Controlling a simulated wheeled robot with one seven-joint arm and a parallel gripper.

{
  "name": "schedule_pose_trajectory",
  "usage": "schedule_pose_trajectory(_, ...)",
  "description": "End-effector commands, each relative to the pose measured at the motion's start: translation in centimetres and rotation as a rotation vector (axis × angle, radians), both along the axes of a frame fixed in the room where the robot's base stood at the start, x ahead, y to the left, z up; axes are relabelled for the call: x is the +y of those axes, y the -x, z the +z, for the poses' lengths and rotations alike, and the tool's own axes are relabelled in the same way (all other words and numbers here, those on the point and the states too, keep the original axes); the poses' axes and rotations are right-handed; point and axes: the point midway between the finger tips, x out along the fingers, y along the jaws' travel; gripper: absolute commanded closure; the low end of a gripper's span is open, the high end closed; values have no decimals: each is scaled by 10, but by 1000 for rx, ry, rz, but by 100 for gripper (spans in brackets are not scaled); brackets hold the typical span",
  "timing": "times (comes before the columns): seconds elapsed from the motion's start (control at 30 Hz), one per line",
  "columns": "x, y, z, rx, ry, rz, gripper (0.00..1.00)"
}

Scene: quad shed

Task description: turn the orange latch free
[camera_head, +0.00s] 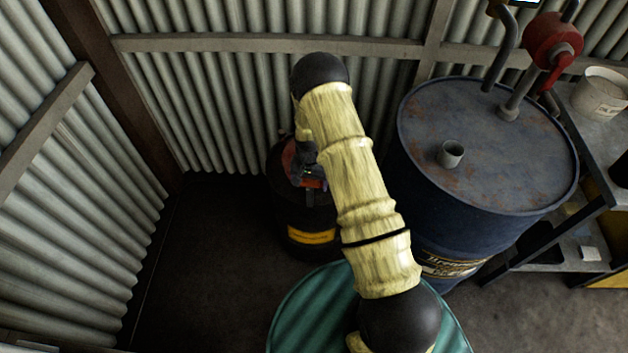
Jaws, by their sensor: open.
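My arm, in a pale yellow sleeve, reaches from the bottom of the view up to a black joint and then down over a black drum (308,219) with a yellow label. My gripper (308,172) is dark and small at the drum's top. It is open, though its fingertips are hard to make out. Orange-red parts (289,158) show beside and below it; I cannot tell which of them is the orange latch. My arm covers the right side of the drum's top. Whether the gripper touches the latch cannot be seen.
A large blue drum (487,145) with a red pump (552,40) and a small cup (450,154) stands at right. A shelf (584,226) is beyond it. Corrugated walls close in the left and back. The dark floor (215,250) left of the black drum is clear.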

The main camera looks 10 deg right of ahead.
Motion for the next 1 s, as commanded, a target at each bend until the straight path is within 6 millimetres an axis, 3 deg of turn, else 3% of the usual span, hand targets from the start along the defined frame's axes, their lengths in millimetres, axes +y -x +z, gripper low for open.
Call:
schedule_pose_trajectory(0.03, 0, 0, 0, 0, 0, 0, 20)
schedule_pose_trajectory(0.27, 0, 0, 0, 0, 1, 0, 65)
schedule_pose_trajectory(0.9, -1, 1, 0, 2, 1, 163, 65)
schedule_pose_trajectory(0.93, -1, 1, 0, 3, 1, 163, 40)
schedule_pose_trajectory(1.0, -1, 1, 0, 3, 1, 162, 26)
